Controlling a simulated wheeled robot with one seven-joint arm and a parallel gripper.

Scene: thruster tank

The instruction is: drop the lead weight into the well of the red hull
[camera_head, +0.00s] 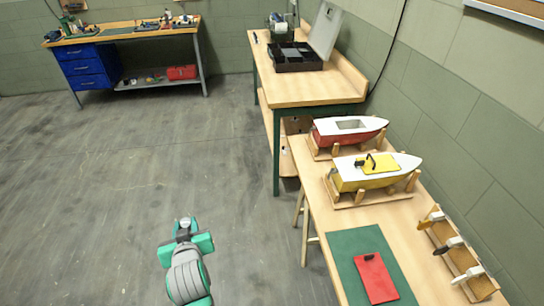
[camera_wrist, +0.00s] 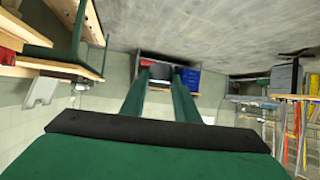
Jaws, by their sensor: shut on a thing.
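The red hull (camera_head: 325,140) has a white deck with an open rectangular well (camera_head: 349,125). It sits upright in a wooden cradle on the long bench at the right. My gripper (camera_head: 185,226) is over the open floor, left of that bench and well apart from the hull. In the wrist view the two green fingers of my gripper (camera_wrist: 160,78) are closed on a small dark grey block, which looks like the lead weight (camera_wrist: 160,72). In the head view the weight cannot be made out clearly.
A yellow hull (camera_head: 352,181) with a yellow lid stands in front of the red one. A red panel (camera_head: 375,277) lies on a green mat (camera_head: 345,248). A wooden rack (camera_head: 467,262) stands at the right. The farther bench (camera_head: 285,90) holds an open case (camera_head: 297,58). Floor at left is clear.

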